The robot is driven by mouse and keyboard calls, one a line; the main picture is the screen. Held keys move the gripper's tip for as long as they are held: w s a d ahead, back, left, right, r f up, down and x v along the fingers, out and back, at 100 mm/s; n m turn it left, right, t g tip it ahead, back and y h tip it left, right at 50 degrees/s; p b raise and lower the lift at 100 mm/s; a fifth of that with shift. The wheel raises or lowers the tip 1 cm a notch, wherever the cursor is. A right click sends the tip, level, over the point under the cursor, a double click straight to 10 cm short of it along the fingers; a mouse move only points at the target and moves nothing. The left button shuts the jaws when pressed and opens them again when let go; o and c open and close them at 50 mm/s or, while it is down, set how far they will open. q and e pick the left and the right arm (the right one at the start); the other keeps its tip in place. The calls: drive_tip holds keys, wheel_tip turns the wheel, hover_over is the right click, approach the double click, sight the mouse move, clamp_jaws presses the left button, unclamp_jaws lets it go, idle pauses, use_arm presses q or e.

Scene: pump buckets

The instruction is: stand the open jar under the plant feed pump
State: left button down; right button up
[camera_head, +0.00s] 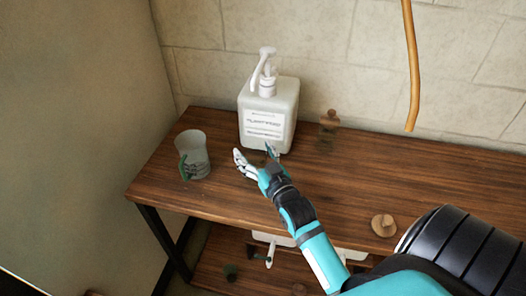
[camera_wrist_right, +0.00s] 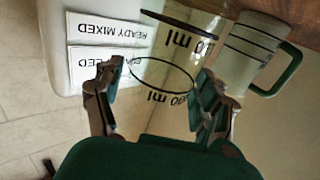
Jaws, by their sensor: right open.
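The plant feed pump (camera_head: 268,112) is a white jug with a label and a pump head, standing at the back of the wooden table; its spout points left and forward. In the right wrist view its labelled side (camera_wrist_right: 105,35) shows upside down. A clear open jar (camera_wrist_right: 180,45) with dark rings and ml markings stands in front of that label, between my right fingers. In the head view the jar is hard to make out. My right gripper (camera_head: 256,160) is open around the jar, just in front of the jug; it also shows in the wrist view (camera_wrist_right: 158,95).
A clear cup (camera_head: 193,152) with a green handle stands left of my right gripper. A small brown bottle (camera_head: 328,130) stands right of the jug. A round wooden lid (camera_head: 384,225) lies at the front right. An orange hose (camera_head: 410,70) hangs at the back. A lower shelf holds several things.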

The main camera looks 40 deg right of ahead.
drive_tip(key=s+a, duration=0.1)
drive_tip(key=s, duration=1)
drive_tip(key=shift+s+a+b, duration=0.3)
drive_tip(key=shift+a+b, duration=0.1)
drive_tip(key=shift+b, duration=0.05)
